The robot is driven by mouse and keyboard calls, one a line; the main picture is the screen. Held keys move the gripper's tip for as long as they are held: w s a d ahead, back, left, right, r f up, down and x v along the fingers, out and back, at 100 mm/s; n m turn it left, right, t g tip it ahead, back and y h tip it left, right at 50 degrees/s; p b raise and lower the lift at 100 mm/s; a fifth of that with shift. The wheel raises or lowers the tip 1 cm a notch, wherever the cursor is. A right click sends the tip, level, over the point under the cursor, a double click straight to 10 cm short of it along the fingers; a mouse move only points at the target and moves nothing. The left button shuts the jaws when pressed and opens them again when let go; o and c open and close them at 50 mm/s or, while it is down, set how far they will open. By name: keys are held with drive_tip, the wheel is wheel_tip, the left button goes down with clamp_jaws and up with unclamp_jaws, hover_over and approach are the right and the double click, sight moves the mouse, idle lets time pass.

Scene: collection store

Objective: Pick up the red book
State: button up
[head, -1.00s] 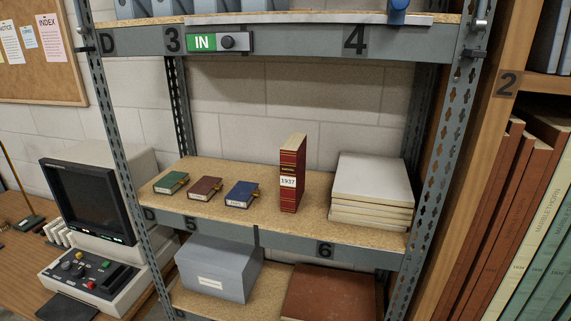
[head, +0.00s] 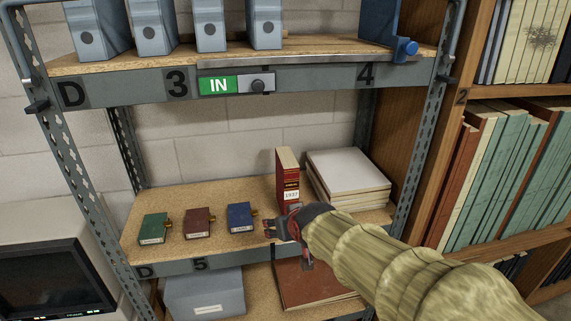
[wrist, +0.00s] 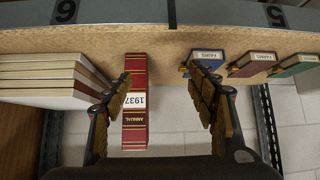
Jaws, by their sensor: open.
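The tall red book (head: 287,170), with a white 1937 label, stands upright on the middle shelf beside a stack of pale volumes. My gripper (head: 284,243) is open in front of it, hiding its lower part in the head view. In the wrist view the red book (wrist: 134,122) shows spine-on between the spread fingers of my gripper (wrist: 168,92), much closer to the left finger. The left finger overlaps the book's edge in the picture; I cannot tell whether they touch. Nothing is held.
Small green (head: 153,228), maroon (head: 198,222) and blue (head: 241,216) books lie left of the gripper. The pale stack (head: 349,178) stands close on the right. The shelf above (head: 320,77) and the metal uprights (head: 66,145) bound the space.

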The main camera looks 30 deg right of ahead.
sight(290, 174)
drive_tip(key=w+d+r+t+p, duration=0.1)
drive_tip(key=w+d+r, duration=0.1)
drive_tip(key=w, duration=0.1)
drive_tip(key=w+d+r+t+h+p, duration=0.1)
drive_tip(key=w+d+r, duration=0.1)
drive_tip(key=w, duration=0.1)
drive_tip(key=w+d+r+t+p, duration=0.1)
drive_tip(key=w+d+r, duration=0.2)
drive_tip(key=shift+w+m+h, duration=0.3)
drive_tip(key=shift+m, duration=0.1)
drive_tip(key=shift+w+r, duration=0.2)
drive_tip(key=shift+r, duration=0.05)
drive_tip(key=shift+t, duration=0.3)
drive_tip(key=shift+d+r+p+x, duration=0.1)
drive_tip(key=shift+p+x, duration=0.3)
drive_tip(key=shift+x, duration=0.85)
drive_tip(key=shift+d+r+p+x, duration=0.15)
drive_tip(key=shift+p+x, duration=0.3)
drive_tip(key=shift+x, duration=0.85)
drive_tip(key=shift+d+r+p+x, duration=0.1)
drive_tip(key=shift+p+x, duration=0.3)
drive_tip(key=shift+x, duration=0.85)
drive_tip(key=shift+f, duration=0.1)
drive_tip(key=shift+c, duration=1)
clamp_jaws()
drive_tip(key=shift+w+r, duration=0.1)
drive_tip(key=shift+r, duration=0.15)
